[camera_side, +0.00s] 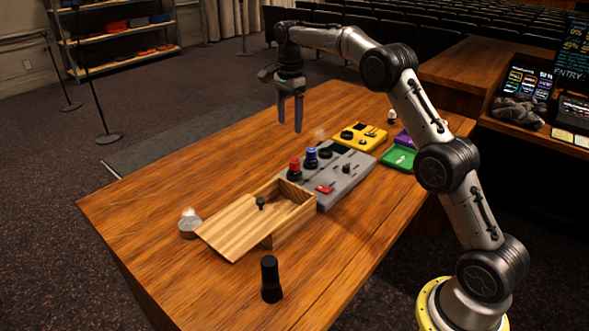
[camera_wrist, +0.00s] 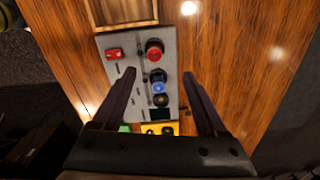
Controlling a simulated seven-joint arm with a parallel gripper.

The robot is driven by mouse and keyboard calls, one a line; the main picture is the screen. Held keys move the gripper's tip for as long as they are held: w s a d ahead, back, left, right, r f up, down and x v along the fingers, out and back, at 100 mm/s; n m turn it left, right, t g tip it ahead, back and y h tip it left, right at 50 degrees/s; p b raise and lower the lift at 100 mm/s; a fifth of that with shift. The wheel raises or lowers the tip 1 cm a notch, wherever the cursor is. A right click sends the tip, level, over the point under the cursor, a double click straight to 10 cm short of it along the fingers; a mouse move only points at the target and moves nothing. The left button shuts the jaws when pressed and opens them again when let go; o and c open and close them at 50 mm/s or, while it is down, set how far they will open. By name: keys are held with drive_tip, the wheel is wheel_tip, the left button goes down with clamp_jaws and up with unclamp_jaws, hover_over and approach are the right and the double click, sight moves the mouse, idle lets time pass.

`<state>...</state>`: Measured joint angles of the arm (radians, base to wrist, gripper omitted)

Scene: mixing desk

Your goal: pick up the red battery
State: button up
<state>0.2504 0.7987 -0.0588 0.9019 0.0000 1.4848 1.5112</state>
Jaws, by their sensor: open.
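I cannot make out a red battery for certain in either view. On the grey panel (camera_side: 347,178) (camera_wrist: 173,97) sit a red knob (camera_side: 294,166) (camera_wrist: 154,50) and a flat red piece (camera_side: 325,189) (camera_wrist: 114,53). Beside the panel is a wooden box (camera_side: 290,222) (camera_wrist: 124,11) with its lid (camera_side: 237,226) slid partly off; most of its inside is hidden. My gripper (camera_side: 290,126) (camera_wrist: 159,75) is open and empty, pointing down, well above the table near the panel's far end.
A blue knob (camera_side: 311,153) and a black knob stand on the panel. A yellow box (camera_side: 360,136) and a green tray (camera_side: 398,157) lie behind it. A black cylinder (camera_side: 271,280) and a small grey tin (camera_side: 188,227) stand near the front. The left tabletop is clear.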

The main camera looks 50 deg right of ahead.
sight(295, 159)
drive_tip(key=f, duration=0.9)
drive_tip(key=shift+s+d+f, duration=0.1)
drive_tip(key=shift+d+f, duration=0.1)
drive_tip(key=shift+d, duration=0.05)
drive_tip(key=shift+s+d+f, duration=0.1)
drive_tip(key=shift+s+f, duration=0.1)
drive_tip(key=shift+f, duration=1.15)
drive_tip(key=shift+s+d+f, duration=0.1)
drive_tip(key=shift+s+f, duration=0.1)
drive_tip(key=shift+f, duration=1.1)
clamp_jaws()
